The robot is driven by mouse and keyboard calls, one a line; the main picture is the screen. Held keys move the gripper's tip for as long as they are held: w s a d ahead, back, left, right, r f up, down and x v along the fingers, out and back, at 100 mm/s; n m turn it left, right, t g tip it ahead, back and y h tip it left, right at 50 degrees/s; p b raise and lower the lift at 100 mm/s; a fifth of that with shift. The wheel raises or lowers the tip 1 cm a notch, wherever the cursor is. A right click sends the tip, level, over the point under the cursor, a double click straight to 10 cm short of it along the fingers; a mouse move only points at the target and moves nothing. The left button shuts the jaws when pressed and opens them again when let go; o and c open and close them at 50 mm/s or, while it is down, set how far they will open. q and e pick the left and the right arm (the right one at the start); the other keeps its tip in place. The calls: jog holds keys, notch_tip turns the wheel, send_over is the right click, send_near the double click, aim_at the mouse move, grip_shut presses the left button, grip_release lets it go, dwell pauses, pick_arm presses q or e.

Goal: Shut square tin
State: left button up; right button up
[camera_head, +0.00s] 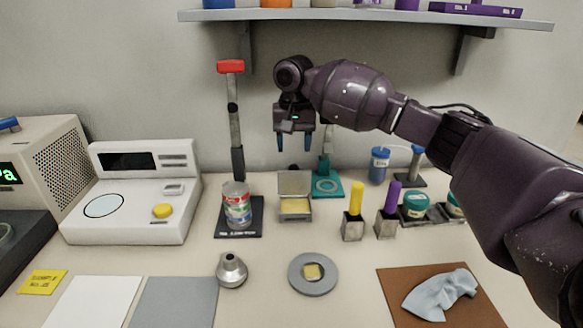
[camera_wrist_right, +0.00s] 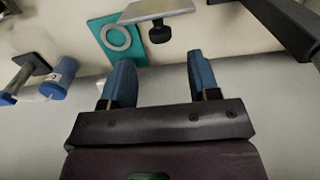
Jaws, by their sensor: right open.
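The square tin (camera_head: 295,208) stands on the table in the head view. Its lid (camera_head: 294,184) is up at the back, and something yellow shows inside. My right gripper (camera_head: 294,143) hangs above and behind the tin, fingers pointing down, apart from the lid. It is open and empty, and its spread blue fingers also show in the right wrist view (camera_wrist_right: 158,64). A grey plate at the top of that view may be the tin's lid, but I cannot tell for sure. My left gripper is not in view.
A can (camera_head: 237,205) on a dark base and a hammer (camera_head: 234,110) stand left of the tin. A teal stand (camera_head: 327,187) is behind it to the right. Yellow-handled (camera_head: 355,198) and purple-handled (camera_head: 391,197) tools stand to its right. A shelf (camera_head: 360,15) hangs above.

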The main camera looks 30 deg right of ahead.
aim_at(294, 166)
notch_tip(294, 166, down, 5)
jog(key=shift+f+b, duration=0.1)
jog(key=shift+b, duration=0.5)
jog(key=shift+f, duration=0.35)
jog(key=shift+d+f, duration=0.1)
jog(key=shift+f, duration=0.35)
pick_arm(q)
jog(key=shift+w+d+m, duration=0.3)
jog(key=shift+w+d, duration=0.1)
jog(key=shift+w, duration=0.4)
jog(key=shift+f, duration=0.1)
pick_arm(e)
jog(key=c, duration=0.5)
grip_shut()
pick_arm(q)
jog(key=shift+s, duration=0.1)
pick_arm(e)
jog(key=shift+r, duration=0.1)
